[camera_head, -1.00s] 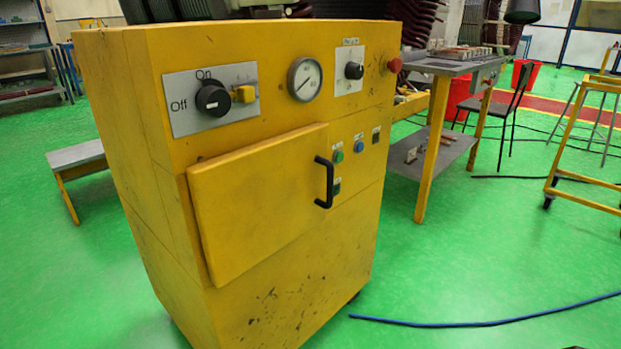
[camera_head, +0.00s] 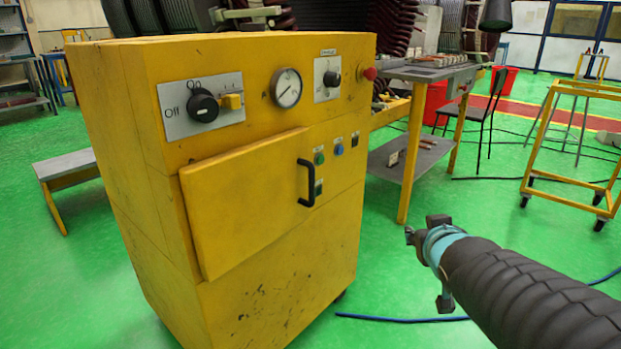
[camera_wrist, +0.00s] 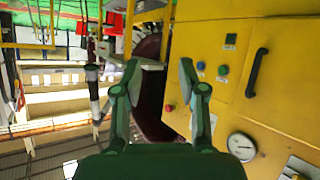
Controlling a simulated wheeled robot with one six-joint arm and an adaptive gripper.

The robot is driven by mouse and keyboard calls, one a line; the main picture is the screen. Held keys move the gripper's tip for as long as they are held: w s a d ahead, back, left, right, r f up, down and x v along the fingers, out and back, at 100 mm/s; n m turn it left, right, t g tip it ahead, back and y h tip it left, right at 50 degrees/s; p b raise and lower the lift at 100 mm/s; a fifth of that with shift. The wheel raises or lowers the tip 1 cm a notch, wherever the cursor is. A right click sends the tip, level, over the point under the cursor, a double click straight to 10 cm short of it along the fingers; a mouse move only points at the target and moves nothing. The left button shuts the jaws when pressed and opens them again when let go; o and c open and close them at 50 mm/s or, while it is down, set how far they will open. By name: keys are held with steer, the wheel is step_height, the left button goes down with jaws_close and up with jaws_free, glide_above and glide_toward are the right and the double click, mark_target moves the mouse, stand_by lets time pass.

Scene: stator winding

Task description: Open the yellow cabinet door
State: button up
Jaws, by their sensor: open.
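The yellow cabinet (camera_head: 135,170) stands left of centre in the head view. Its yellow door (camera_head: 240,205) looks closed or nearly so; I cannot tell whether its left edge stands slightly proud. A black vertical handle (camera_head: 307,183) is on the door's right side. In the wrist view the picture is turned, and the handle (camera_wrist: 257,73) shows at the right on the yellow panel. My gripper (camera_head: 410,235) is to the right of the cabinet, apart from the handle. Its two fingers (camera_wrist: 160,75) are spread, with nothing between them.
A control panel with a black knob (camera_head: 203,107), a gauge (camera_head: 286,88) and buttons is on the cabinet front. A workbench (camera_head: 425,75), black chair (camera_head: 490,105) and yellow trolley (camera_head: 570,140) stand behind at the right. A blue hose (camera_head: 400,320) lies on the green floor.

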steer(key=w+a+r+n+t+y, duration=0.2)
steer(key=w+a+n+y, duration=0.1)
steer(key=w+a+y, duration=0.3)
steer(key=n+g+y, duration=0.1)
steer(key=n+y, duration=0.3)
steer(key=y, duration=0.3)
glide_toward(313, 181)
steer(key=p+x, duration=0.1)
steer(key=x, duration=0.9)
steer(key=shift+w+a, duration=0.2)
steer(key=shift+w, duration=0.15)
steer(key=shift+r, duration=0.1)
jaws_close()
